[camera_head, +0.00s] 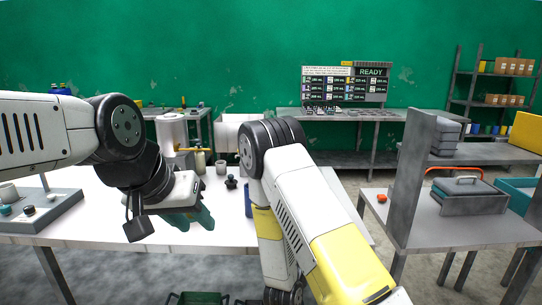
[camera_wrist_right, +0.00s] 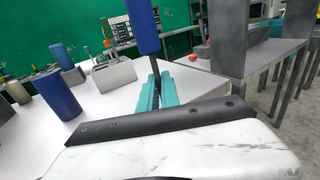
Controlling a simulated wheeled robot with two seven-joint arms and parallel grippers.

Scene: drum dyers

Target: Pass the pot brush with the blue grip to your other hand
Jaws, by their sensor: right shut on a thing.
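The pot brush's blue grip (camera_wrist_right: 145,28) stands upright at the top of the right wrist view, with a dark stem below it. My right gripper (camera_wrist_right: 158,92) is shut on this dark stem with its teal fingers. The brush's lower end is hidden. In the head view the right gripper is not seen. My left gripper (camera_head: 194,222) is over the table's front part, its teal fingers apart and nothing visible between them. A blue upright piece (camera_head: 248,200) shows beside my right arm; I cannot tell whether it is the brush grip.
A grey side table (camera_head: 440,232) with a lidded box (camera_head: 468,195) stands right. A green crate (camera_head: 200,298) is below.

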